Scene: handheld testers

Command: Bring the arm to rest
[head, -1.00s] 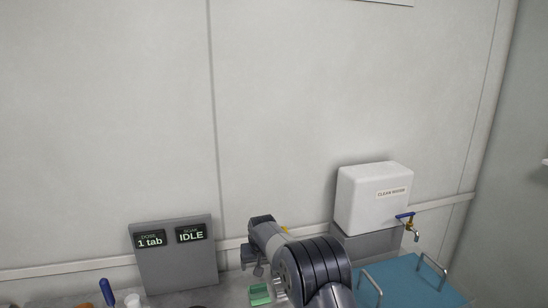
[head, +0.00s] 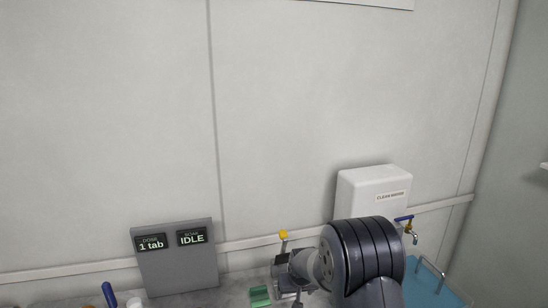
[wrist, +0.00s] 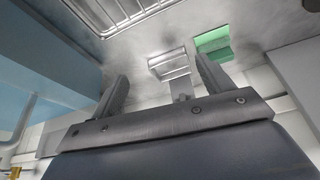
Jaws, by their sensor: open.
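My gripper (wrist: 161,70) shows in the wrist view with its two fingers spread apart and nothing between them. In the head view my arm rises from the lower right and bends down to the left, with the gripper end low over the grey bench (head: 232,292). A small green block (head: 260,296) lies just left of the gripper end. In the wrist view the green block (wrist: 212,42) is beyond the right finger, beside a shiny metal-looking piece (wrist: 170,65).
A grey panel (head: 178,268) reading "1 tab" and "IDLE" stands at left. A white water tank (head: 358,184) with a blue-handled tap (head: 404,219) is partly behind my arm. A blue surface with metal handles (head: 428,292) lies at right. A yellow knob (head: 283,234) stands behind the gripper.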

